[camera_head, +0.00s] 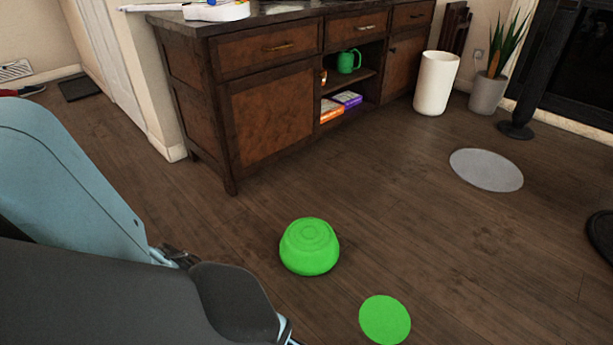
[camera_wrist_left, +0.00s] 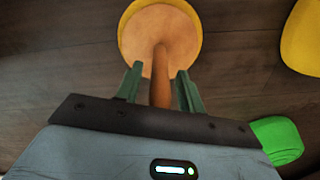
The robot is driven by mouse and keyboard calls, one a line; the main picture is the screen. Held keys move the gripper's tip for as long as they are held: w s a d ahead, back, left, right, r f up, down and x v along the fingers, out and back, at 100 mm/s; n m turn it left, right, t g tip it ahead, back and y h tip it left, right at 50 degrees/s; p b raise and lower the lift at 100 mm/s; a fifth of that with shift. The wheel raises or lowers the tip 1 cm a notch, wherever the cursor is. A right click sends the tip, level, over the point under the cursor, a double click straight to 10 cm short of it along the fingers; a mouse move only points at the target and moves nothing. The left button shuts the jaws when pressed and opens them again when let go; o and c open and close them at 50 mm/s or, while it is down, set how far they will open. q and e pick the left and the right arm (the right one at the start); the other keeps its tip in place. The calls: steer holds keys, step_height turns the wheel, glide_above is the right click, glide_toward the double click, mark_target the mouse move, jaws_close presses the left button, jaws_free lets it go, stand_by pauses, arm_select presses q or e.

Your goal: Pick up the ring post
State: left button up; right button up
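In the left wrist view, the ring post has a brown wooden stem (camera_wrist_left: 161,80) and a round tan base (camera_wrist_left: 155,28) with a yellow rim. My left gripper (camera_wrist_left: 160,68) is open, with one green finger on each side of the stem. Thin gaps show between the stem and both fingers. The stem's near end is hidden by the gripper body. The post does not show in the head view, where my left arm enters from the left and its fingers are out of frame. My right gripper is in neither view.
A green rounded ring-like piece (camera_head: 310,248) sits on the floor, with a flat green disc (camera_head: 384,319) near it. A grey disc (camera_head: 486,170) lies farther right. A yellow piece (camera_wrist_left: 302,38) is beside the post.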

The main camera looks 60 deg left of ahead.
arm_select(q)
jaws_close()
stand_by(1.2)
